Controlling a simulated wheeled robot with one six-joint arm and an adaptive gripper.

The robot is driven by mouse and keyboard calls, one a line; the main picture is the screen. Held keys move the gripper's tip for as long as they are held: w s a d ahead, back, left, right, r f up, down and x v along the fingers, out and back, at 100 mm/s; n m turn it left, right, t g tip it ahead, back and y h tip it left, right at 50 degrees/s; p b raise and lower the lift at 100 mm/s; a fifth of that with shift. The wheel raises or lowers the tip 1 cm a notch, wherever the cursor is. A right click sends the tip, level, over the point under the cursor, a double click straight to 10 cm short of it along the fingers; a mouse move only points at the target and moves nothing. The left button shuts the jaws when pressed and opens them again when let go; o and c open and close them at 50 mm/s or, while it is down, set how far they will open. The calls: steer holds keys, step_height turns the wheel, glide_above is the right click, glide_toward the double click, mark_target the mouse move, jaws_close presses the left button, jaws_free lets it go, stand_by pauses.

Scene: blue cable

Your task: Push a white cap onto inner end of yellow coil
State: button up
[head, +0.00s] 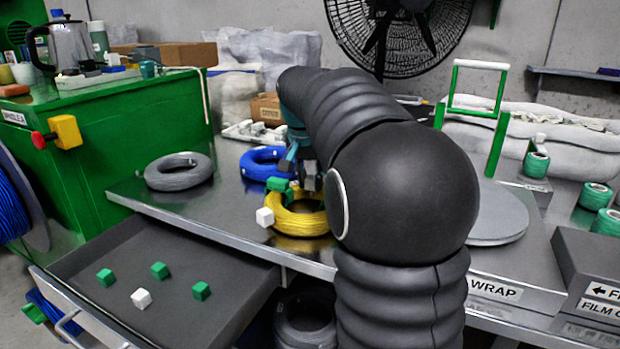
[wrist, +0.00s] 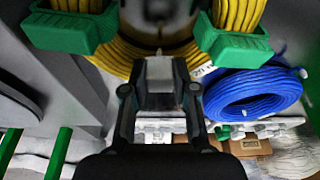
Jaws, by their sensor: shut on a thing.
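The yellow coil (head: 302,222) lies on the metal bench, with green clips (head: 277,184) around it. In the wrist view the yellow coil (wrist: 125,55) crosses the top, with its strands in two green clips (wrist: 232,46). A white cap (head: 264,217) sits at the coil's left outer side. My gripper (head: 305,178) is over the coil's far inner side, partly hidden by my arm. In the wrist view my gripper (wrist: 160,75) is shut on a small pale piece that looks like a white cap, close to the coil. The coil's inner end is hidden.
A blue coil (head: 258,172) and a grey coil (head: 178,171) lie on the bench. A wrap stand (head: 500,215) is at right.

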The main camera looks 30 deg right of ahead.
mark_target(313, 176)
steer(key=shift+f, duration=1.05)
stand_by(2.9)
steer(key=o, duration=1)
steer(key=shift+r, duration=0.2)
steer(key=shift+r+p, duration=1.8)
steer(key=shift+r, duration=1.6)
steer(key=shift+a, duration=0.1)
